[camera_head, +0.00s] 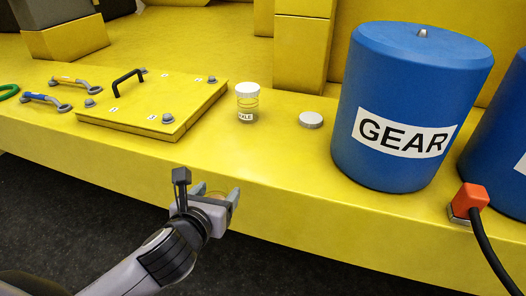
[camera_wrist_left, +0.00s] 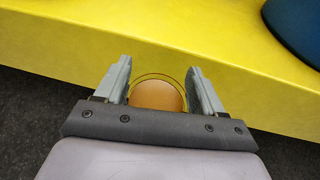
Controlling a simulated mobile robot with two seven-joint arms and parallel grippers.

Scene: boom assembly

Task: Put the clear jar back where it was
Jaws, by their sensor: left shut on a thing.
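My left gripper (camera_head: 220,199) is shut on a clear, lidless jar (camera_head: 214,194), held in front of the yellow ledge's front edge; the fingers hide much of it. In the left wrist view the jar (camera_wrist_left: 157,94) sits between the two fingers, its round rim seen from above with amber-brown content inside. A second clear jar (camera_head: 247,106) with a white lid and a label stands upright on the ledge, behind and right of the gripper. A loose white lid (camera_head: 311,119) lies flat on the ledge right of that jar. My right gripper is not in view.
The yellow ledge (camera_head: 290,160) has free room around the loose lid and along its front. A hatch plate (camera_head: 150,103) with a black handle lies left, wrenches (camera_head: 46,101) beyond it. A large blue GEAR drum (camera_head: 405,100) and an orange plug (camera_head: 468,200) stand right.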

